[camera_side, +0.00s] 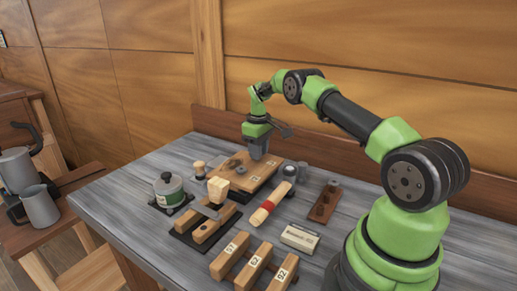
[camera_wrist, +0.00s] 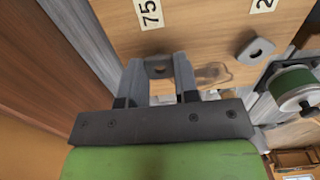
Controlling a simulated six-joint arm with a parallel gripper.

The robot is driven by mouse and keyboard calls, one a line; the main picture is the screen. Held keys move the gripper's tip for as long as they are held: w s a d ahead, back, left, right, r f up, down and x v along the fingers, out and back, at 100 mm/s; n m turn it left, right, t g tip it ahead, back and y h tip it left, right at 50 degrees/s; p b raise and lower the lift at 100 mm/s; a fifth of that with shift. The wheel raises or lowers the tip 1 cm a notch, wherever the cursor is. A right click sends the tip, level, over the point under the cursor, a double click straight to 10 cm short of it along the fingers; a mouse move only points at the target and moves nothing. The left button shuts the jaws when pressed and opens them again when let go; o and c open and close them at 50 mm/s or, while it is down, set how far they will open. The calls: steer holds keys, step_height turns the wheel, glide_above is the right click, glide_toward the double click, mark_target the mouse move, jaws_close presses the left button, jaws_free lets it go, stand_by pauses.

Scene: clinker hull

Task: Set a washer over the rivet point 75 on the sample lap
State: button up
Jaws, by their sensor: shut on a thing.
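The sample lap (camera_side: 235,167) is a wooden board on the grey bench. In the wrist view its bare wood (camera_wrist: 210,25) carries a white label 75 (camera_wrist: 148,12) and a second label, partly cut off, starting with 2. My gripper (camera_side: 257,157) points down over the lap's far right part. Its two fingers (camera_wrist: 159,72) are shut on a grey washer (camera_wrist: 158,65), just below label 75 in the wrist picture. I cannot tell whether a rivet point is inside its hole. Another grey washer (camera_wrist: 256,50) lies on the lap below the second label.
Numbered wooden blocks (camera_side: 252,265), a pale box (camera_side: 300,237) and a brown holder (camera_side: 325,202) lie nearer. The bench's left front is clear.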

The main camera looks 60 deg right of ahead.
steer(key=shift+f, duration=0.4)
steer(key=o, duration=1)
steer(key=shift+r, duration=0.15)
steer(key=shift+r, duration=3.9)
